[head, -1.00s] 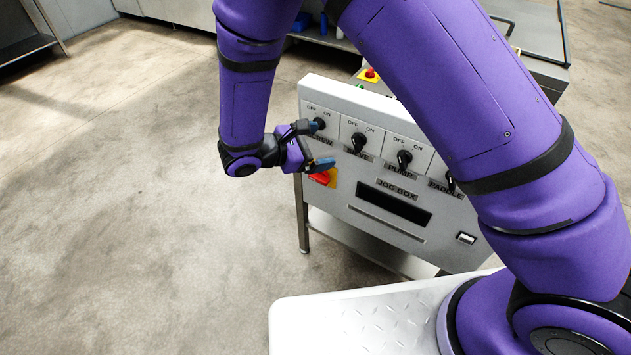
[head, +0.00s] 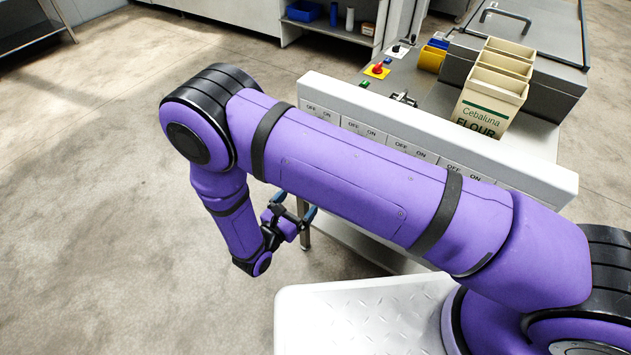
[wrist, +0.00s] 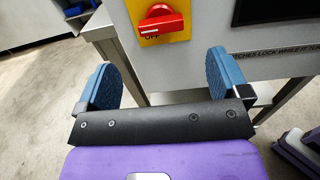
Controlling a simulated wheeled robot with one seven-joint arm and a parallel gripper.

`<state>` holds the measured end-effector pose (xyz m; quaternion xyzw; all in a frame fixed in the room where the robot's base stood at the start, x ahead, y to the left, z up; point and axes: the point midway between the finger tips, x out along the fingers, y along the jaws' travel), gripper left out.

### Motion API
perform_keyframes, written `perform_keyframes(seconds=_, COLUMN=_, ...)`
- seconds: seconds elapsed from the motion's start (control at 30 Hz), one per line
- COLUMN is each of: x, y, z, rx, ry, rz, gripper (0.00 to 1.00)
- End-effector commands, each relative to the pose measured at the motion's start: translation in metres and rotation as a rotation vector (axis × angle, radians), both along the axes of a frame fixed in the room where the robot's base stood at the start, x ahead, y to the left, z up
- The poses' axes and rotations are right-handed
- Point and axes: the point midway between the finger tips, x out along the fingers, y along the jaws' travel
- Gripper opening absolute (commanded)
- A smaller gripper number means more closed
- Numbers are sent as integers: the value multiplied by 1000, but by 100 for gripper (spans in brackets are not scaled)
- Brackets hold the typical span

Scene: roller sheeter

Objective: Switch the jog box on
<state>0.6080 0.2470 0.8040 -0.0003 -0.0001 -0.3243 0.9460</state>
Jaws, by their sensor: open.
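In the head view the jog box (head: 539,175) shows mostly as its white top edge and a strip of OFF/ON labels; my arm hides most of its front, including its knobs and lettering. In the wrist view a red rotary switch (wrist: 160,20) on a yellow plate sits on the box's front, at the top of the picture, with "OFF" partly readable below it. My gripper (wrist: 165,80) is open and empty, its two blue fingers spread below and to either side of the switch, apart from it. In the head view my gripper (head: 293,212) is low, left of the box.
Behind the box, a bench carries a red button on a yellow base (head: 378,70), a yellow bin (head: 431,60) and a Cebaluna flour box (head: 487,95). A metal leg (head: 304,228) stands beside my gripper. The floor to the left is clear.

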Motion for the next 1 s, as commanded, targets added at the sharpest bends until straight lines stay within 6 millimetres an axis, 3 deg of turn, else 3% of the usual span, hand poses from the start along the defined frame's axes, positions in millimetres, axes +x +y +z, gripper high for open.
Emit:
perform_keyframes(seconds=0.3, x=45, y=-36, z=0, rx=0, ry=0, rz=-4, gripper=94)
perform_keyframes(seconds=0.5, x=64, y=-50, z=1, rx=1, ry=-1, rz=-3, gripper=94)
perform_keyframes(seconds=0.93, x=71, y=-55, z=1, rx=1, ry=-1, rz=-2, gripper=94)
perform_keyframes(seconds=1.0, x=71, y=-55, z=1, rx=1, ry=-1, rz=-2, gripper=80)
